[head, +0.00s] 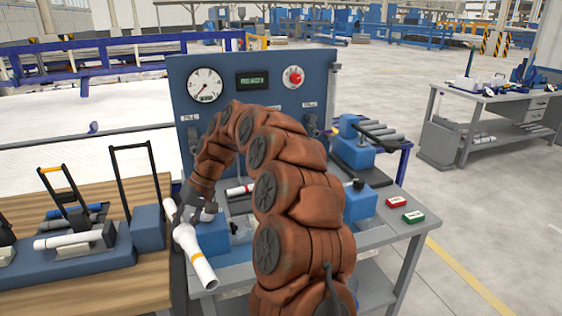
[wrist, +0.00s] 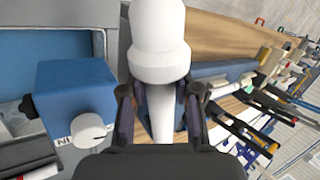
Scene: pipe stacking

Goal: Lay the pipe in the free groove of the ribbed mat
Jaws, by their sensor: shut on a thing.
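A white pipe (head: 195,256) with an orange band is held by my gripper (head: 182,212) at the left end of the blue test bench, tilted with its near end low. In the wrist view my gripper (wrist: 160,97) is shut around the white pipe (wrist: 158,48), whose wide end fills the top centre.
A blue clamp block (wrist: 75,100) with a white knob is beside my gripper. A gauge panel (head: 250,95) stands behind my arm. A wooden table (head: 110,290) with a pipe on blue supports (head: 68,240) is at left. Red and green boxes (head: 397,202) lie on the bench's right.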

